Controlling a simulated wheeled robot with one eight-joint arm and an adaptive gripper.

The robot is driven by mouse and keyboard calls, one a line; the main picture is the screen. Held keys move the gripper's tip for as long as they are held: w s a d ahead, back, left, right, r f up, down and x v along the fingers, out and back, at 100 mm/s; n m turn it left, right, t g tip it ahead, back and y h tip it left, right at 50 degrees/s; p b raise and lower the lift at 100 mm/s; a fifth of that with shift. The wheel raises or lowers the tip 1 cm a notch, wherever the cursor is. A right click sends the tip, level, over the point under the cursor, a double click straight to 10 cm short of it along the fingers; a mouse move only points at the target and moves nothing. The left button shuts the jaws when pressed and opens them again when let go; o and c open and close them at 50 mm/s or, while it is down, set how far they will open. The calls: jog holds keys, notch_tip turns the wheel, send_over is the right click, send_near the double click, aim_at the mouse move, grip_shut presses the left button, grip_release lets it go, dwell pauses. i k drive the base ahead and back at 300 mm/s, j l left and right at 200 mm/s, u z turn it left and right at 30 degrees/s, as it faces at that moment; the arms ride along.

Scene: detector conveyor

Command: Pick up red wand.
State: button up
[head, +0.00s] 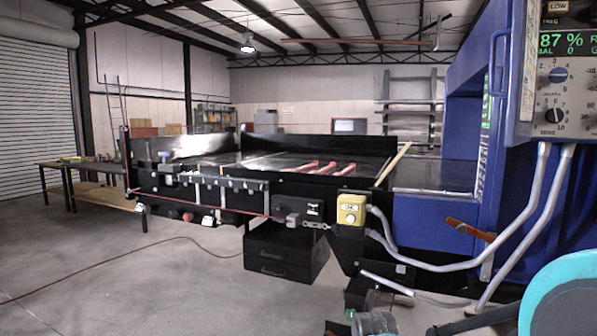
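Three red wands lie side by side on the dark top of the conveyor in the middle of the head view. The left red wand (302,167), the middle red wand (323,168) and the right red wand (346,170) are slanted and slightly apart, their near ends close to the conveyor's front edge. Nothing holds them. My gripper is not in view. A teal and grey rounded part at the lower right appears to be a link of my own arm, well away from the wands.
The black conveyor (225,190) carries a yellow button box (351,209) on its front side. A blue detector housing (435,226) with a control panel (566,75) stands at right. A black drawer box (286,252) sits below. Open floor lies at left, crossed by a red hose (110,261).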

aim_at(315, 163)
jog(key=i+j+z, duration=0.1)
jog(key=j, duration=0.3)
jog(key=i+j+z, duration=0.15)
jog(key=j, duration=0.25)
jog(key=i+j+z, duration=0.1)
jog(key=i+j, duration=0.15)
jog(key=j, duration=0.2)
jog(key=i+j+z, duration=0.1)
jog(key=j, duration=0.35)
jog(key=i+j+z, duration=0.15)
jog(key=j, duration=0.3)
